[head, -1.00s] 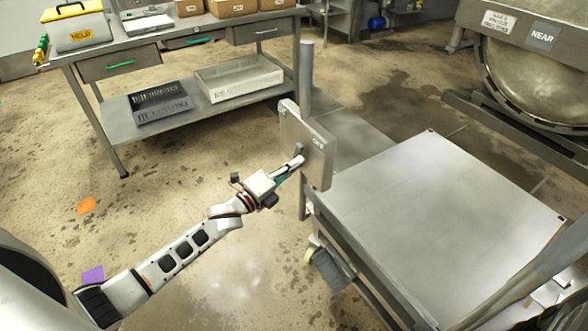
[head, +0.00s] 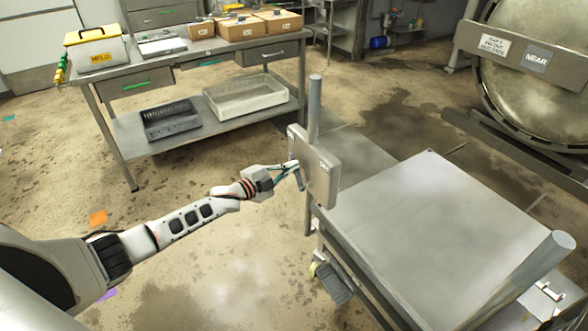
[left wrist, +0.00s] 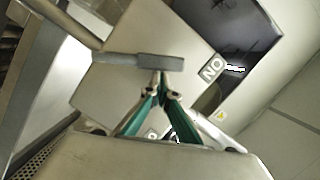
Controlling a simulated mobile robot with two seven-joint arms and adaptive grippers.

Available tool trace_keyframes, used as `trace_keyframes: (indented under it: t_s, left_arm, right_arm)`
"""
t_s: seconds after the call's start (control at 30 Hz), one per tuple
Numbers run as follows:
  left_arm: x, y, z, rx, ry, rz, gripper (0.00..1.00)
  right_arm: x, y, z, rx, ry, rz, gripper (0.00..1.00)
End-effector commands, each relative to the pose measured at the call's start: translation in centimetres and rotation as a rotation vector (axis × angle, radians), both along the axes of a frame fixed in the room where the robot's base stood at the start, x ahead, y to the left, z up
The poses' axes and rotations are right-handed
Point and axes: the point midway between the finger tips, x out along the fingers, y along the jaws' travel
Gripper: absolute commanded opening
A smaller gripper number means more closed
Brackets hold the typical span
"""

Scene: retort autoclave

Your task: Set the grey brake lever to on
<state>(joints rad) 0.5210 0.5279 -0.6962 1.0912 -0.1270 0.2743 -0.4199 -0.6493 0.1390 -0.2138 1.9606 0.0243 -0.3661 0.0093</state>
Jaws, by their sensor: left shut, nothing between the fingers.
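The grey brake lever (left wrist: 160,62) shows in the left wrist view as a bar with a thicker grip, in front of a pale metal plate. The grip's end points toward an ON label (left wrist: 212,68), which appears upside down. A second label (left wrist: 152,133) is mostly hidden behind my fingers. My left gripper (left wrist: 160,82) is shut and empty, its fingertips right at the grip; whether they touch it I cannot tell. In the head view the left gripper (head: 297,168) is at the left side of the plate (head: 325,180), beside the lever (head: 301,180). My right gripper is not in view.
The plate is on a post (head: 314,108) at the corner of a flat metal cart (head: 440,230). A workbench (head: 200,68) with boxes and trays stands behind. The round vessel (head: 545,60) is at the back right. Floor left of the cart is open.

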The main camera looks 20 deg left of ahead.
Motion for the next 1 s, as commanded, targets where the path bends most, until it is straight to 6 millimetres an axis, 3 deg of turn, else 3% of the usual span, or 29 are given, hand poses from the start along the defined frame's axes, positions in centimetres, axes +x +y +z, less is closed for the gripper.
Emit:
trace_keyframes:
  t_s: [1.0]
  left_arm:
    - [0.81,1.12,-0.21,0.004,-0.002,0.002,0.0]
  right_arm:
    - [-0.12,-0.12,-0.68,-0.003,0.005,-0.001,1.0]
